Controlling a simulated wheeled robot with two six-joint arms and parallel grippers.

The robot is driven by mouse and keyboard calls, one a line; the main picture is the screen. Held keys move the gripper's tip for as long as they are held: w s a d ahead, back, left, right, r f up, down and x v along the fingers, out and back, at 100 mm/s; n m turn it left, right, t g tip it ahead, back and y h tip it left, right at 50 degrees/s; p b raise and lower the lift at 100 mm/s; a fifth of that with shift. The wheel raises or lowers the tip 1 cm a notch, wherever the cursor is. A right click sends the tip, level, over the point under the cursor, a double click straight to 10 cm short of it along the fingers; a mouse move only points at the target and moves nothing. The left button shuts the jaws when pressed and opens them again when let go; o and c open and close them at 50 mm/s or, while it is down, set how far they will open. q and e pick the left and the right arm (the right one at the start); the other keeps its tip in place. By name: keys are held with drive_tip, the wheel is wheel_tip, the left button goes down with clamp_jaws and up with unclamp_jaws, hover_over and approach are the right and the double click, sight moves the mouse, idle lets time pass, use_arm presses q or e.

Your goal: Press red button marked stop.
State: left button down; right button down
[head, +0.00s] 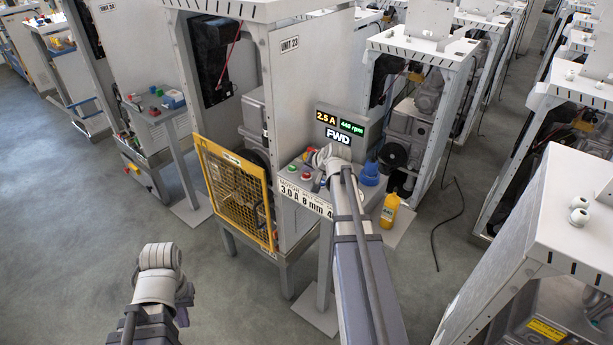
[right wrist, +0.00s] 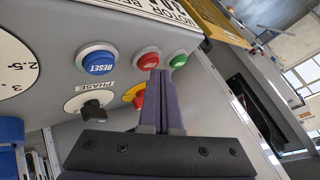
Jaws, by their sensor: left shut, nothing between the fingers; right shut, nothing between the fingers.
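The red button (right wrist: 147,58) sits between the blue RESET button (right wrist: 97,62) and the green button (right wrist: 180,58) on a tilted grey panel. Its label is not readable here. My right gripper (right wrist: 161,73) is shut and empty, its tips overlapping the lower right edge of the red button; I cannot tell whether they touch it. In the head view the right gripper (head: 328,158) is over the panel, and a red button (head: 306,177) shows left of it. My left gripper (head: 160,256) is shut and empty over the floor, away from the panel.
A PHASE knob (right wrist: 90,104) and a partly hidden red-and-yellow button (right wrist: 136,95) sit close below. The display (head: 341,127) reads 2.5 A, 440 rpm, FWD. A yellow mesh guard (head: 234,190) is left of the panel; a yellow bottle (head: 390,210) and blue knob (head: 371,174) are right.

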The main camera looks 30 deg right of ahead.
sight(307, 176)
drive_tip(key=shift+f+b, duration=0.4)
drive_tip(key=shift+f, duration=0.1)
idle(0.8)
drive_tip(key=shift+r, duration=0.1)
drive_tip(key=shift+r+p, duration=0.8)
drive_tip(key=shift+p, duration=0.05)
drive_tip(key=shift+r, duration=0.1)
wheel_tip(307, 176, up, 5)
drive_tip(key=p, duration=0.5)
idle(0.6)
